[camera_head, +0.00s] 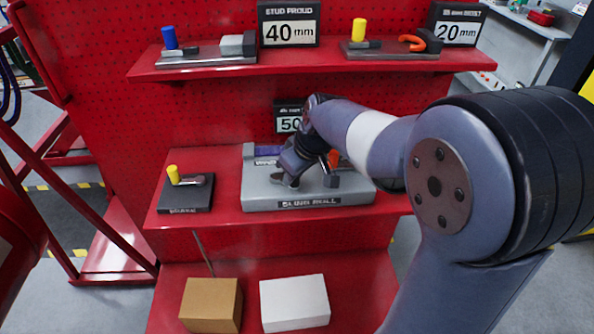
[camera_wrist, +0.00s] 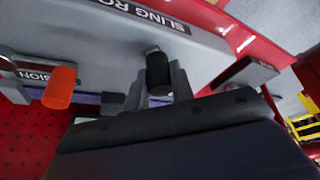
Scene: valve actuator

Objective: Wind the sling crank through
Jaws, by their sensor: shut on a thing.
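The sling unit is a grey base (camera_head: 262,195) with a "SLING ROLL" label on its front, on the middle shelf. My gripper (camera_head: 291,180) reaches down over it from the right and hides much of its middle. In the wrist view, my gripper (camera_wrist: 158,85) has its two grey fingers on either side of a black upright cylinder, the crank's handle (camera_wrist: 158,70), and is shut on it. The crank's arm is mostly hidden. An orange knob (camera_wrist: 60,88) stands apart to the left in the wrist view; it shows partly behind my wrist in the head view (camera_head: 333,158).
A small black plate with a yellow knob (camera_head: 173,175) sits left on the same shelf. The upper shelf (camera_head: 310,65) carries two more fixtures with 40 mm and 20 mm signs. A brown box (camera_head: 211,305) and a white box (camera_head: 294,303) stand below.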

